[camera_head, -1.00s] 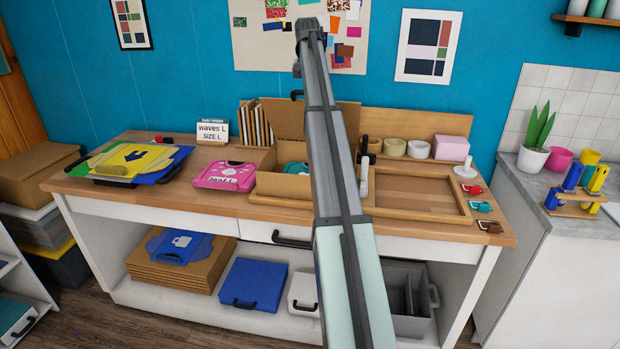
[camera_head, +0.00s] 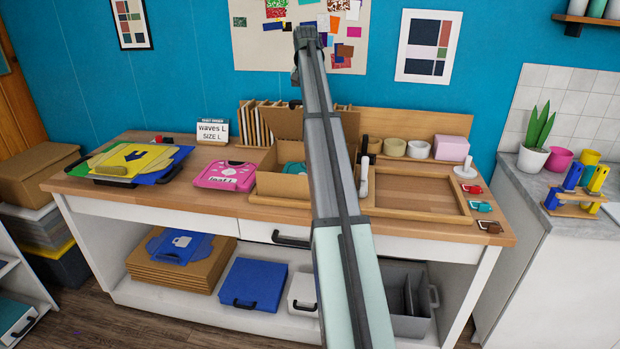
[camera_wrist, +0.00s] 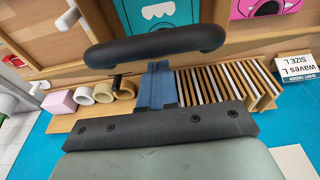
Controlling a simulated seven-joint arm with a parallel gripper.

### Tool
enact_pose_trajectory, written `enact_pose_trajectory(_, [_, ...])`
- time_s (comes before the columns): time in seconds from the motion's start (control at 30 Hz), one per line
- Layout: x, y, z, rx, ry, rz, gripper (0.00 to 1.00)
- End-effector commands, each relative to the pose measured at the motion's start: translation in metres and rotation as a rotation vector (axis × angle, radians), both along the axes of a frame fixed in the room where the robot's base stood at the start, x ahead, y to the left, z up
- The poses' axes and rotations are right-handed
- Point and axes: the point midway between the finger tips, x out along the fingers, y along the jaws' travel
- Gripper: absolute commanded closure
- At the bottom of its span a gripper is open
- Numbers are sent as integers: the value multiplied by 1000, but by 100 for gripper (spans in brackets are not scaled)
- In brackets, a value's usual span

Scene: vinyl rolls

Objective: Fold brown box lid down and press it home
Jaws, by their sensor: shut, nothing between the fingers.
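The brown box (camera_head: 283,186) stands open on the wooden worktop. Its lid (camera_head: 285,124) stands up at the back, well above the opening. A teal item lies inside the box; the wrist view shows it as a teal face with white waves (camera_wrist: 155,10). My arm crosses in front of the box's right part and hides it. My gripper (camera_wrist: 158,85) is shut and empty, with a black bar across its end. In the head view only the bar's dark end (camera_head: 295,104) shows, by the lid's top edge. I cannot tell whether it touches the lid.
A pink package (camera_head: 225,176) lies just left of the box. An upright white tool (camera_head: 364,177) and a wooden tray (camera_head: 420,210) are on the right. Upright slats (camera_wrist: 215,85) stand behind the box.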

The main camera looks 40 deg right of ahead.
Motion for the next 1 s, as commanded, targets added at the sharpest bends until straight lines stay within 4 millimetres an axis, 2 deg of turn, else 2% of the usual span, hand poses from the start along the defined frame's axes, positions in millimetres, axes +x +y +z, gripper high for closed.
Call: enact_pose_trajectory(1.0, [-28, 27, -33, 1, 1, -1, 100])
